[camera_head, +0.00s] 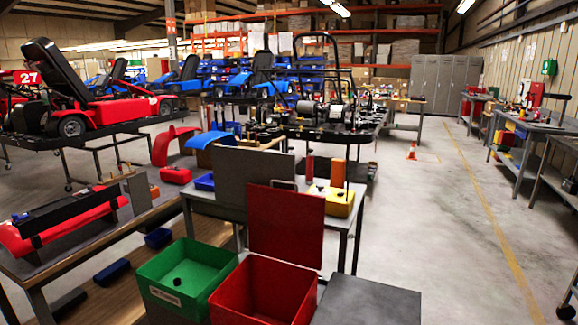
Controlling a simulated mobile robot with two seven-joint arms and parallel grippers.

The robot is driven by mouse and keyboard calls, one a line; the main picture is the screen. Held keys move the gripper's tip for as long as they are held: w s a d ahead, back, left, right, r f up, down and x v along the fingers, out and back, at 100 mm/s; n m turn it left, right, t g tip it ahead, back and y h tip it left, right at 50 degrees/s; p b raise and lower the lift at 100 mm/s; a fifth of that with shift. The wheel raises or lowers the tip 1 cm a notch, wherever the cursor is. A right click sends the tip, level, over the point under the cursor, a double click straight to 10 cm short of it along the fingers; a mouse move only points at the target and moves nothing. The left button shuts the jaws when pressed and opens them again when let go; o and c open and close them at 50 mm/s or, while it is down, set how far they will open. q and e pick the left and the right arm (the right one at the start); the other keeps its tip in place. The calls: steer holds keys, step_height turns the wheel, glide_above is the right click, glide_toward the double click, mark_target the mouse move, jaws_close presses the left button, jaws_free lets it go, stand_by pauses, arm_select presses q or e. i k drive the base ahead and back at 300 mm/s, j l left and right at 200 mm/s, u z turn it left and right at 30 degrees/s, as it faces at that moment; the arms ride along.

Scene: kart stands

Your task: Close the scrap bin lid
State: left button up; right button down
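A red open-topped bin (264,292) stands at the bottom centre of the head view, its lower part cut off by the frame edge. A red lid (286,226) stands upright at the bin's back edge, with a small grey handle at its top. The lid is open and I see into the bin. A green open-topped bin (170,292) with a white label and a small dark object inside stands just left of it. The label is too small to read, so I cannot tell which bin is named scrap. Neither of my grippers is in view.
A grey flat surface (367,304) lies right of the red bin. Behind stands a table with an upright grey panel (253,168) and a yellow box (338,203). A bench with red kart parts (70,228) is at left. The floor at right is clear.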

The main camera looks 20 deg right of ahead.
mark_target(288, 226)
steer(key=i, duration=0.55)
steer(key=i+j+z, duration=0.15)
steer(key=i, duration=0.35)
